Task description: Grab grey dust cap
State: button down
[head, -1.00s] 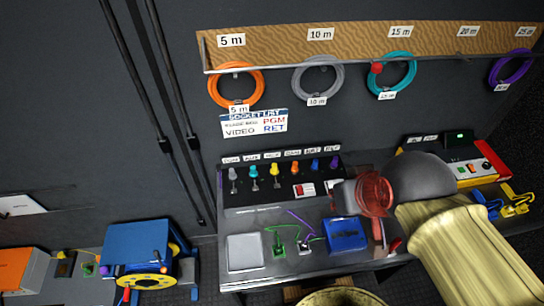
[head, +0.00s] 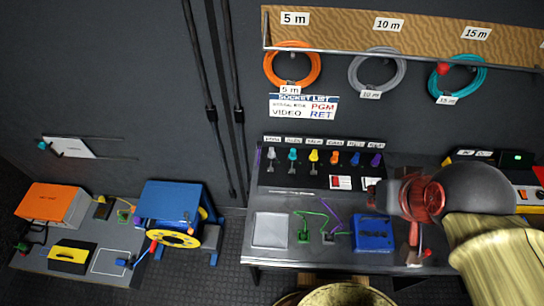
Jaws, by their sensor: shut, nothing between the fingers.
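A small grey cap (head: 271,154) stands at the left end of the row of coloured caps on the dark socket panel (head: 290,181). It looks like the grey dust cap, and nothing covers it in the head view. My gripper (head: 416,252) is to the right of the panel, above the right part of the desk. Its red fingers point down and are shut and empty, well apart from the grey cap. My red wrist and dark arm link hide part of the desk behind them.
The desk (head: 262,262) holds a grey square pad (head: 270,230), two small plugs with green and purple cables, and a blue box (head: 373,234) left of my gripper. Cable coils hang above.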

aim_at(271, 155)
jog(key=j, duration=0.75)
jog(key=k+j, duration=0.1)
jog(key=j, duration=1.45)
jog(key=k+z, duration=0.05)
